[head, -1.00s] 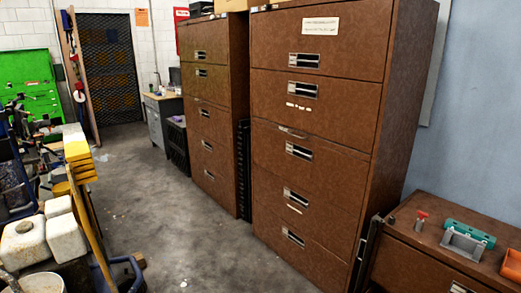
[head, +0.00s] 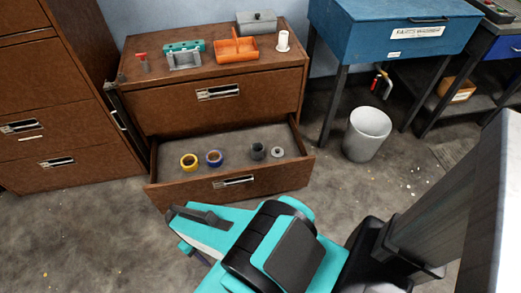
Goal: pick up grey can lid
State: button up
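The grey can lid (head: 277,152) looks like a small round light-grey piece with a raised middle. It lies in the open lower drawer (head: 236,187) of the low brown cabinet, toward the right side. A dark grey can-like piece (head: 258,151) stands just left of it. My teal and black arm crosses the bottom of the head view, in front of the drawer. My gripper (head: 187,222) seems to be at the arm's left end, nearer than the drawer and apart from the lid. Its fingers cannot be made out clearly, and nothing is seen held.
A yellow tape roll (head: 189,162) and a blue tape roll (head: 214,158) share the drawer. The cabinet top (head: 150,87) holds an orange caddy (head: 237,50), a grey box (head: 257,22) and other items. A grey bin (head: 367,134) stands right, by a blue desk (head: 390,30).

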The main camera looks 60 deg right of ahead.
aim_at(277, 151)
jog(key=u, duration=1.5)
jog(key=k, duration=0.15)
jog(key=z, duration=3.6)
jog(key=k, duration=0.85)
jog(key=u, duration=0.85)
